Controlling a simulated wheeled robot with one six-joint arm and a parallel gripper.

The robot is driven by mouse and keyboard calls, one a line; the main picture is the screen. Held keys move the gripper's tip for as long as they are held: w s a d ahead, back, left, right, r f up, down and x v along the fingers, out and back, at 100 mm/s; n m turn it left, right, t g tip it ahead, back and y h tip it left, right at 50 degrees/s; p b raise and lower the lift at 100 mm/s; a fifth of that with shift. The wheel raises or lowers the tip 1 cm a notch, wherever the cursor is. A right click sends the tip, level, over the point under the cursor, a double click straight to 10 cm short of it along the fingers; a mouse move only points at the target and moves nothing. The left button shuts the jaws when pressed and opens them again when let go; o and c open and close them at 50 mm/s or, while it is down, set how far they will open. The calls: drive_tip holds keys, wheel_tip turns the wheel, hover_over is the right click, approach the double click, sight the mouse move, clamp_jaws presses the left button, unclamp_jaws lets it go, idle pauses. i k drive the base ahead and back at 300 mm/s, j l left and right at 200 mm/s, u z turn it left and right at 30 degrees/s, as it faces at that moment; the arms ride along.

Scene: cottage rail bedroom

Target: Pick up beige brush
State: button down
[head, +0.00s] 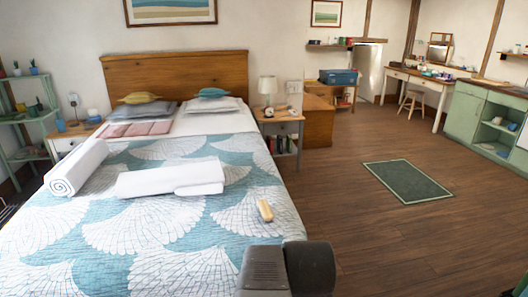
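A beige brush (265,210) lies on the patterned teal and white bedspread (150,232), close to the bed's right edge. It is small in the head view, and its long side runs roughly up and down the picture. Nothing covers it. Dark grey parts of my own arm show at the bottom middle, below the brush in the picture and apart from it. My gripper's fingers cannot be made out in this view.
Rolled and folded white towels (170,178) lie on the bed, left of the brush. A nightstand (279,128) with a lamp (267,88) stands beyond the bed's right side. Wooden floor (400,240) right of the bed is open, with a green rug (407,182).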

sight(266, 212)
drive_tip(key=i+l+z, duration=0.15)
drive_tip(key=i+z, duration=0.2)
drive_tip(key=i, duration=0.15)
drive_tip(key=i+z, duration=0.35)
drive_tip(key=i+l, duration=0.05)
drive_tip(key=i, duration=0.05)
